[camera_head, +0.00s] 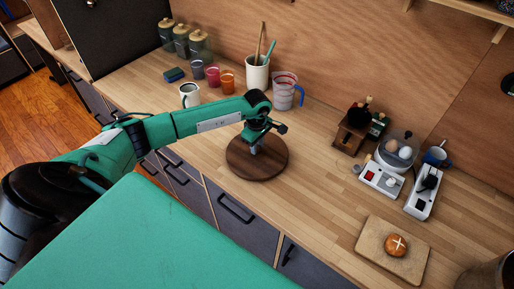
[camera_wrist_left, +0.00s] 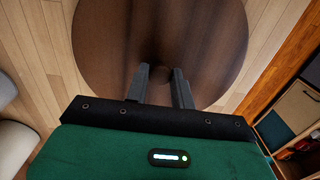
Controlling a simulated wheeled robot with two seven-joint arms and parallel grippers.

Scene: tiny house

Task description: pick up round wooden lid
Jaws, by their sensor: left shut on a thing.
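My left gripper (camera_head: 256,150) reaches in from the left and points down at the lid's centre. Its two fingers (camera_wrist_left: 161,76) are shut on the lid's knob, which they partly hide. I cannot tell whether the lid touches the counter. My right gripper is not in view.
Behind the lid stand a white utensil crock (camera_head: 257,75), a measuring jug (camera_head: 284,92), coloured cups (camera_head: 214,76) and a white mug (camera_head: 189,95).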

